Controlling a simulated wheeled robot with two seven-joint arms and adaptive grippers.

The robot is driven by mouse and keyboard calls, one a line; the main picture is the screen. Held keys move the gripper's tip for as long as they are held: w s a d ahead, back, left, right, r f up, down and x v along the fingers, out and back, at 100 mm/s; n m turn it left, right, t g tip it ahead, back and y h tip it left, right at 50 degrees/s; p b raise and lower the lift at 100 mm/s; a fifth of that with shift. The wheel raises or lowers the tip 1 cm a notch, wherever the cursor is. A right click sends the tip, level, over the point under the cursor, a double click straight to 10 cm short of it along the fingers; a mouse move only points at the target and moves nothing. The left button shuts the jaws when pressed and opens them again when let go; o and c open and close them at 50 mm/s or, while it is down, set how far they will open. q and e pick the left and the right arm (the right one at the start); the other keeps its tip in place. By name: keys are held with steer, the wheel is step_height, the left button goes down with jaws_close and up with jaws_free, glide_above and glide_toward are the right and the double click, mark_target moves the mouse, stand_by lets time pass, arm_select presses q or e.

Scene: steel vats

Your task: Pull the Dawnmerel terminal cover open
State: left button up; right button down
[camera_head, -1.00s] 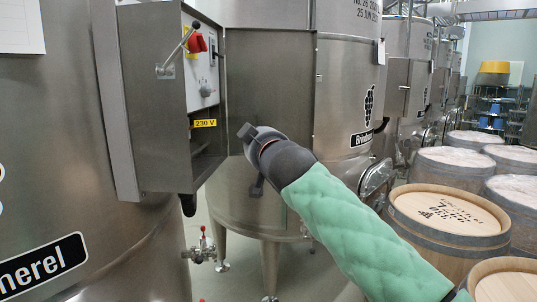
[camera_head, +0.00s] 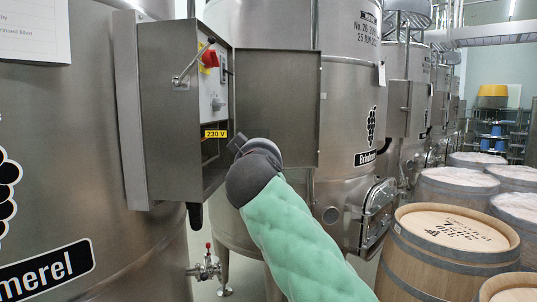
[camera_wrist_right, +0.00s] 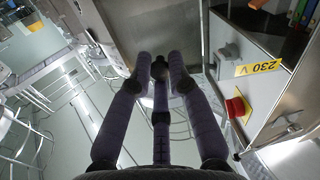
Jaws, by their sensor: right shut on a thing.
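The Dawnmerel vat's grey steel terminal box (camera_head: 160,110) is at the left in the head view, its front facing right. A flat steel panel (camera_head: 285,100), which looks like its swung-out cover, stands to the right of the box. My right gripper (camera_head: 238,147) is beside the box's lower right edge, and my wrist hides most of it. In the right wrist view its fingers (camera_wrist_right: 159,68) are closed together around a small dark piece, probably the cover's handle; the contact is partly hidden. My left gripper is not in view.
The box carries a red switch (camera_head: 209,58), a lever and a yellow 230 V label (camera_head: 215,134). The label also shows in the right wrist view (camera_wrist_right: 258,68). Another vat (camera_head: 345,110) stands close behind. Wooden barrels (camera_head: 450,240) stand at the right.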

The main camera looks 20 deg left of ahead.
stand_by(0.3)
steer(key=c, duration=1.2)
jaws_free()
steer(key=shift+o, duration=0.2)
steer(key=shift+s, duration=0.15)
steer(key=v, duration=1.1)
steer(key=shift+s, duration=0.35)
steer(key=shift+d, duration=0.1)
